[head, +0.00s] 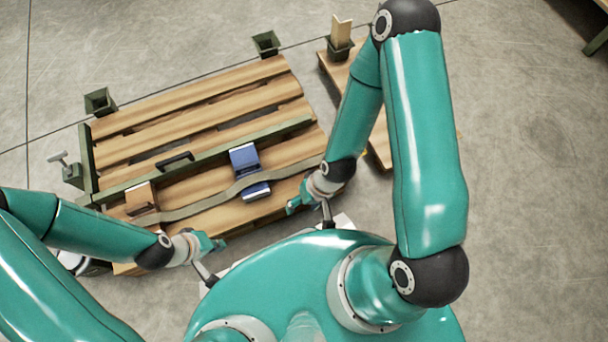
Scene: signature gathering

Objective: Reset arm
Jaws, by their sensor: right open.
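My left gripper (214,244) is at the near edge of a slatted wooden pallet (180,110), low and left of centre in the head view. It is small and partly turned away, so its jaws cannot be made out. My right gripper (295,204) is open near the pallet's near right corner, right of a blue block-like object (244,160). I see nothing held in it. My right arm is bent, with its elbow high at the top of the view. My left arm reaches in low from the left.
A grey strap (215,196) crosses the pallet, passing by the blue object and a brown block (141,197). A green rail (215,155) with a black handle (175,160) spans it. Green corner brackets (100,101) edge it. A second wooden platform (378,148) stands right, partly behind my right arm.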

